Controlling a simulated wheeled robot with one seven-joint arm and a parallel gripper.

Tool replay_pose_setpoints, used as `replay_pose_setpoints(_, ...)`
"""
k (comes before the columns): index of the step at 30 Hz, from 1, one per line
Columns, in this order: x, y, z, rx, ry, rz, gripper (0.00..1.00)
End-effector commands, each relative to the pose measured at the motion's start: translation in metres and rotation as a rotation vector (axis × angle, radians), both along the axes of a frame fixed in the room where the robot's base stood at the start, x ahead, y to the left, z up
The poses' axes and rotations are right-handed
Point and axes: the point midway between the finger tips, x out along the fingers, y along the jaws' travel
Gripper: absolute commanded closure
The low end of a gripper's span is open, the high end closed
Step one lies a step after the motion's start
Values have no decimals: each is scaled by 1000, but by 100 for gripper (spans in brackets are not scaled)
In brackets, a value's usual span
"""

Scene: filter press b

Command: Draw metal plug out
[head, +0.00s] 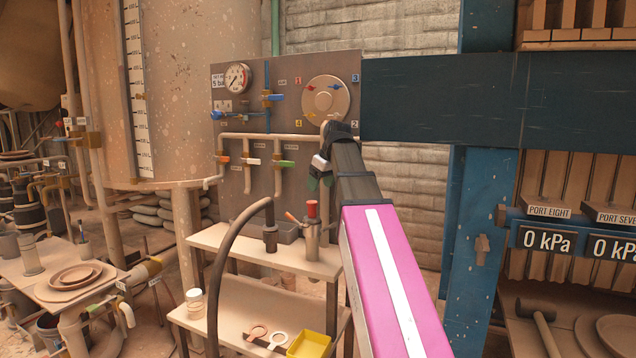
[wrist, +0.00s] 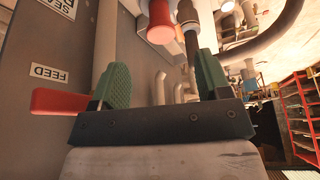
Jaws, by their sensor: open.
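I cannot pick out the metal plug for certain in either view. My gripper (head: 318,176) is in front of the valve panel (head: 240,165), above the bench, with its fingers pointing down. In the wrist view its two green ribbed fingers (wrist: 163,82) are apart with nothing between them. Beyond the fingertips are a red cylinder (wrist: 160,22) and a dark fitting (wrist: 190,38). On the bench a metal canister (head: 311,238) has a red top and stands next to a dark hose nozzle (head: 270,238).
A red lever (wrist: 62,101) lies close beside the left finger in the wrist view. A round disc (head: 326,100) is on the panel above my gripper. A black hose (head: 222,270) arches in front of the bench (head: 215,240). A yellow tray (head: 309,345) sits on the lower shelf.

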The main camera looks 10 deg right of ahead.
Motion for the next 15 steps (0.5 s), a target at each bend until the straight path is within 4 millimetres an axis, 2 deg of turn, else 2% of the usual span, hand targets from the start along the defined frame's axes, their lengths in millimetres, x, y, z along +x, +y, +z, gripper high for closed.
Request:
replay_pose_setpoints(5, 5, 4, -17, 0, 2, 0, 30)
replay_pose_setpoints(15, 22, 16, -67, 0, 2, -1, 30)
